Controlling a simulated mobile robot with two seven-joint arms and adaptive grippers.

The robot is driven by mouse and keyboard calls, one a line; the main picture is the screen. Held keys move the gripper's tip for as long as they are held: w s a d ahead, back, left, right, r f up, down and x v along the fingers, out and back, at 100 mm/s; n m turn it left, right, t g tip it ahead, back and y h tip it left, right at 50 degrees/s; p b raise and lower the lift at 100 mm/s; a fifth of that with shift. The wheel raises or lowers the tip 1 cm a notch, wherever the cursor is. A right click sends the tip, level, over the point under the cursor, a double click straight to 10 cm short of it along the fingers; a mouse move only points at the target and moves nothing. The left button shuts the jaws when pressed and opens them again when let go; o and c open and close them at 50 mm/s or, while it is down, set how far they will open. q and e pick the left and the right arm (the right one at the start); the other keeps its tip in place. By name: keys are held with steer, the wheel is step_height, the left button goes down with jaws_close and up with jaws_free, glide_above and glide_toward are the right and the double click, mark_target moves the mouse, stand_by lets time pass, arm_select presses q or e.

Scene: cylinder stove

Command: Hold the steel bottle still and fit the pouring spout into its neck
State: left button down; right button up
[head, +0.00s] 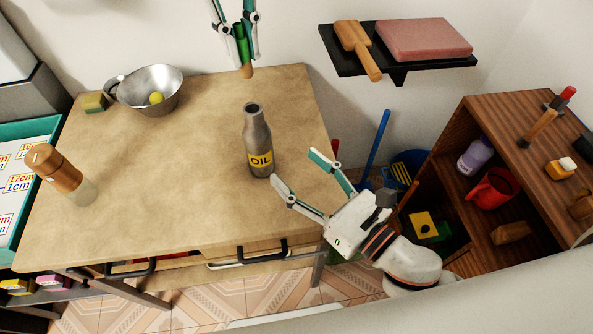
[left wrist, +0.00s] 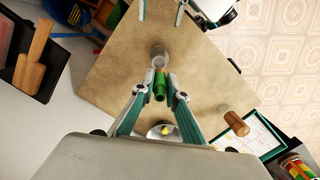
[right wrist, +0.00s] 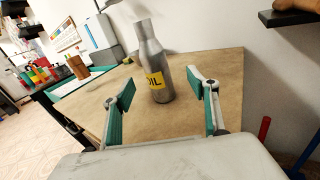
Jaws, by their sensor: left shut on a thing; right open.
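The steel bottle (head: 257,150), grey with a yellow OIL label, stands upright on the wooden table near its right side. Its open neck faces up. The pouring spout (head: 241,45) is green with a cork-coloured lower end. My left gripper (head: 240,32) is shut on the spout, high above the table's back edge and apart from the bottle; the spout also shows in the left wrist view (left wrist: 159,86). My right gripper (head: 294,166) is open at the table's right edge. In the right wrist view the bottle (right wrist: 153,65) stands upright beyond and between its fingers, apparently untouched.
A metal bowl (head: 150,89) with a yellow ball, a sponge (head: 94,102) and a wooden-topped jar (head: 60,172) stand on the table's left part. A wall shelf (head: 345,63) and a wooden cabinet (head: 480,115) are at right. The table's middle is clear.

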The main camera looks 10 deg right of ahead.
mark_target(256, 138)
steer(key=shift+n, duration=0.5)
steer(key=x, duration=0.8)
steer(key=a+x, duration=0.1)
steer(key=x, duration=0.3)
steer(key=shift+s+r, duration=0.2)
steer(key=shift+s, duration=0.05)
steer(key=c, duration=1.3)
arm_select(q)
steer(key=shift+s+r+n+t, duration=0.1)
steer(key=shift+r+n+t, duration=0.2)
steer(key=shift+t, duration=0.1)
steer(key=shift+s+f, duration=0.1)
steer(key=shift+f, duration=0.25)
step_height(256, 138, down, 9)
steer(key=shift+f, duration=0.15)
